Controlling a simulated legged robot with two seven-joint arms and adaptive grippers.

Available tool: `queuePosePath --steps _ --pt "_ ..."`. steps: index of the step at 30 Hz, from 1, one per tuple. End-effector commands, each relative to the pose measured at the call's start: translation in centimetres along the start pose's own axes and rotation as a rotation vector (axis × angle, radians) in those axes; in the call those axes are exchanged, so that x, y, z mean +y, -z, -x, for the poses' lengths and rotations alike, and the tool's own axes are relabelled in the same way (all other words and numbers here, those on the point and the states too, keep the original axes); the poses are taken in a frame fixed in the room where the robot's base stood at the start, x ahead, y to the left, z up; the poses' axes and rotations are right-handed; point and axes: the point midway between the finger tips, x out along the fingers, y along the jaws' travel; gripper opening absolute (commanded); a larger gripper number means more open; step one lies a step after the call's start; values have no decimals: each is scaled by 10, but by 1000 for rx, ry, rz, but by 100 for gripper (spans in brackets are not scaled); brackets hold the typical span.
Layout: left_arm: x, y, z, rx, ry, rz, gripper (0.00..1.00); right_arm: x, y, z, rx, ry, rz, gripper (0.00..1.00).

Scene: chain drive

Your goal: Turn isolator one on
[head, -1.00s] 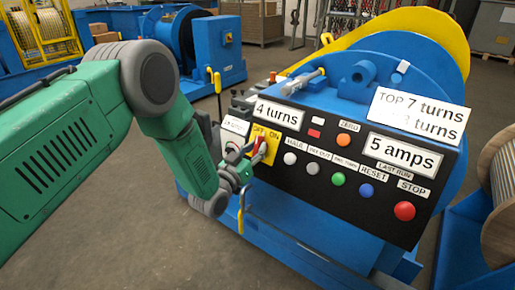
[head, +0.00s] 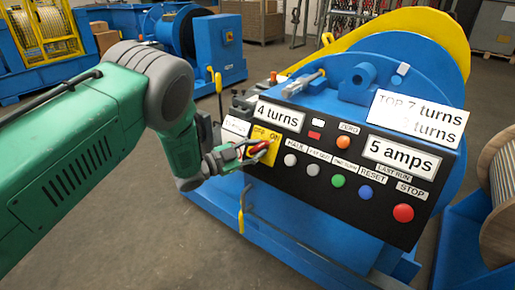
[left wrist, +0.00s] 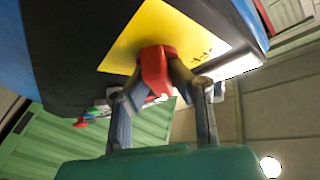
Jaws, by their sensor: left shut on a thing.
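The isolator is a yellow plate (head: 269,136) marked OFF at left and ON at right, at the left end of the black control panel. Its red handle (head: 260,148) lies slanted, its upper end toward the right, below the ON mark. My left gripper (head: 252,153) reaches it from the left and is shut on the handle. In the left wrist view the red handle (left wrist: 155,75) sits between the fingers of my left gripper (left wrist: 160,82), in front of the yellow plate (left wrist: 165,35). The fingers partly hide the handle. My right gripper is out of view.
The black panel (head: 300,188) carries coloured buttons, a red STOP button (head: 403,213) and displays reading "4 turns" and "5 amps". A cable reel (head: 500,195) is at far right. Grey floor is free at lower left.

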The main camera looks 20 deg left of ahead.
Motion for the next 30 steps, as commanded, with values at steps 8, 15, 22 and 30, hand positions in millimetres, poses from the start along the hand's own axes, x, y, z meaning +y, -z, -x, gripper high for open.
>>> queuePosePath --steps 8,15,22,30 --pt "3 -2 1 -5 -49 -58 0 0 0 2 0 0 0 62" --pt "4 -2 1 -5 -57 -68 0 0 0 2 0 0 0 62" --pt "4 -2 1 -5 -57 -67 0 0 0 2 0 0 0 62" --pt "2 -1 1 -2 -54 -68 36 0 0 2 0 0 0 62"
